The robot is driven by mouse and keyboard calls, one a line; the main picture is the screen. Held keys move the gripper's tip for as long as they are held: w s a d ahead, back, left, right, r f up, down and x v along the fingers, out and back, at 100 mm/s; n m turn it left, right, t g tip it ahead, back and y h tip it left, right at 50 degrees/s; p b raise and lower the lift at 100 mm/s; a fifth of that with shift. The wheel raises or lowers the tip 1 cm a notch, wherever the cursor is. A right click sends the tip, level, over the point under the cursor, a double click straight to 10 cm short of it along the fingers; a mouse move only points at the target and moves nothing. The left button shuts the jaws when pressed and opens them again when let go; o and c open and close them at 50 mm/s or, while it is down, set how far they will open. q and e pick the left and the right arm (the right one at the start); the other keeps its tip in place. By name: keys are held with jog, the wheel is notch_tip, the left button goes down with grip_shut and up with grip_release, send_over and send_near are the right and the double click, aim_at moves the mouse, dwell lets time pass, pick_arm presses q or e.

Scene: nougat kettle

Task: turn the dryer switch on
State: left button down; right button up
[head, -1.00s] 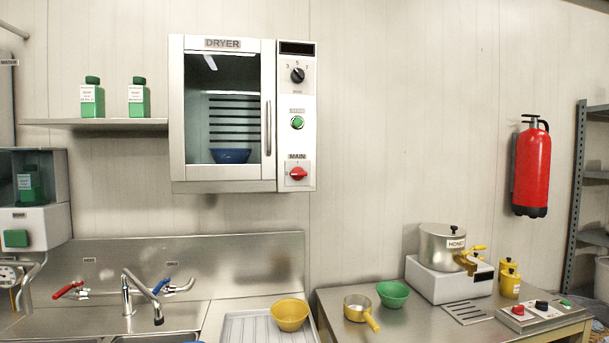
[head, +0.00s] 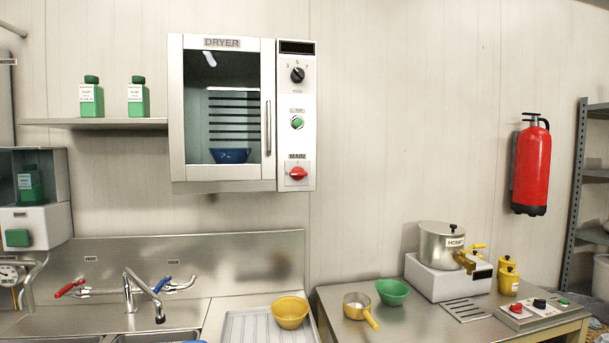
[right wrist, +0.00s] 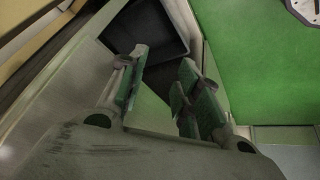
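The dryer (head: 222,184) hangs on the wall left of centre in the head view, with its glass door closed. Its control panel is on its right side. The red MAIN switch (head: 298,174) sits low on this panel, its handle lying roughly sideways. A green button (head: 297,123) and a black dial (head: 298,75) are above it. The display (head: 297,48) at the top is dark. Neither gripper shows in the head view. In the right wrist view my right gripper (right wrist: 163,62) is open, with nothing between its fingers. The dryer switch cannot be made out there.
A blue bowl (head: 230,155) is inside the dryer. Below are a sink tap (head: 143,290), a yellow bowl (head: 290,312) and a table with a honey pot (head: 440,250).

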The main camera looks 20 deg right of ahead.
jog(key=a+r+n+t+y, duration=0.1)
jog(key=a+r+n, duration=0.1)
jog(key=r, duration=0.8)
jog(key=a+r+n+y, duration=0.1)
jog(key=a+r+n, duration=0.1)
jog(key=r, duration=0.7)
jog(key=w+d+r+n+t+y, duration=0.1)
jog(key=w+d+r+n+t, duration=0.2)
jog(key=w+r, duration=0.65)
jog(key=w+d+r+n+y, duration=0.2)
jog(key=w+r+n, duration=0.35)
jog(key=r, duration=0.75)
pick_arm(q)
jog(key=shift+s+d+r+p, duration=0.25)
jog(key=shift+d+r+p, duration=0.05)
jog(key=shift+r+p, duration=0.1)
pick_arm(e)
jog(key=d+r+n+t+y, duration=0.1)
jog(key=d+r, duration=0.3)
jog(key=r, duration=0.8)
jog(key=w+d+r+n+t, duration=0.1)
jog(key=d+r+n+t, duration=0.2)
jog(key=r, duration=0.8)
jog(key=d+r+n+t+y, duration=0.1)
jog(key=d+r, duration=0.5)
jog(key=r, duration=0.6)
jog(key=shift+w+d+r+n+t+y, duration=0.25)
jog(key=shift+d+r+n+t+y, duration=0.15)
jog(key=shift+t, duration=0.2)
